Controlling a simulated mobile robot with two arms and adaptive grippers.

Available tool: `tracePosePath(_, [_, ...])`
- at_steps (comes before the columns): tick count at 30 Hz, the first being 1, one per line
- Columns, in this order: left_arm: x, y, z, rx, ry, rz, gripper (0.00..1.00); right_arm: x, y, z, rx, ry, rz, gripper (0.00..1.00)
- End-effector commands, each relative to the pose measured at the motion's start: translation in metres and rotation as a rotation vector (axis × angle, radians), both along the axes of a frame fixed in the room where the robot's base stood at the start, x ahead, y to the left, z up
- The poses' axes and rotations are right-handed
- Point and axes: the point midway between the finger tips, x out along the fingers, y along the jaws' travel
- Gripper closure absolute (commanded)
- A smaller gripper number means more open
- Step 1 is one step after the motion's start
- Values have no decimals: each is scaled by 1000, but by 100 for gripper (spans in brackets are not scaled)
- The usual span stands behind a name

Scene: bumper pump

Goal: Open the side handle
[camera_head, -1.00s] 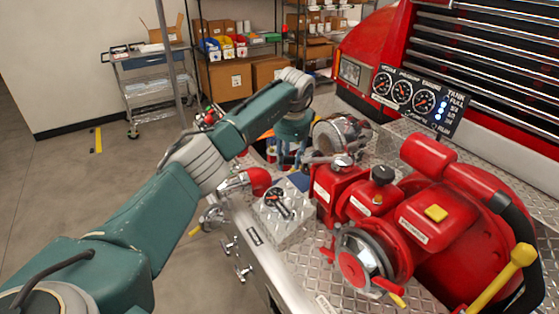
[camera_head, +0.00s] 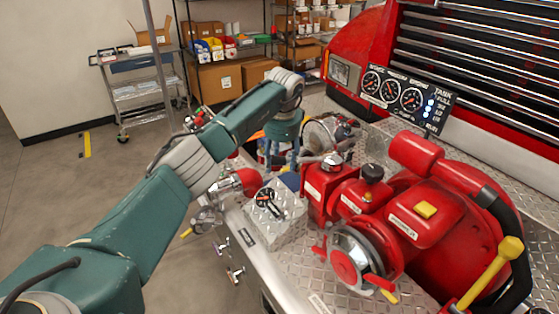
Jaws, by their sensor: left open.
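My left gripper (camera_head: 281,158) hangs from the teal arm in the upper middle, pointing down behind the grey box with a gauge (camera_head: 268,200). It is open, and its fingertips are partly hidden. Small metal T-handles (camera_head: 222,245) stick out from the bumper's side panel, left of centre and well apart from the gripper. A yellow-ended lever (camera_head: 186,233) is by a metal side fitting (camera_head: 206,217). I cannot tell which of these is the side handle. My right gripper is out of view.
The red pump (camera_head: 430,220) with a yellow-knobbed lever (camera_head: 511,247) fills the right side. A gauge panel (camera_head: 407,97) stands behind it. A red-capped outlet (camera_head: 246,180) is beside my left arm.

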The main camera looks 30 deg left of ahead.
Motion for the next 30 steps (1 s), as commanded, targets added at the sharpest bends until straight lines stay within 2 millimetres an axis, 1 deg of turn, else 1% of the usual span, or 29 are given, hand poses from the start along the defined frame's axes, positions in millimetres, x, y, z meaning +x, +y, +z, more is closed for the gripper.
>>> tracePosePath(5, [-3,-4,25,1,-6,-2,46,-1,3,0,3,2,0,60])
tracePosePath(12, [-13,-13,76,0,-6,-1,46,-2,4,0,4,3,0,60])
tracePosePath(15, [-16,-16,93,1,-5,-2,46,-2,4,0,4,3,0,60])
tracePosePath(18, [-19,-18,105,0,-3,0,46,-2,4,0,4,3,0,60])
tracePosePath(22, [-21,-20,113,-1,-1,0,46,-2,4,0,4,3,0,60])
tracePosePath(30, [-21,-20,115,-1,-1,0,46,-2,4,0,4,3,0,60])
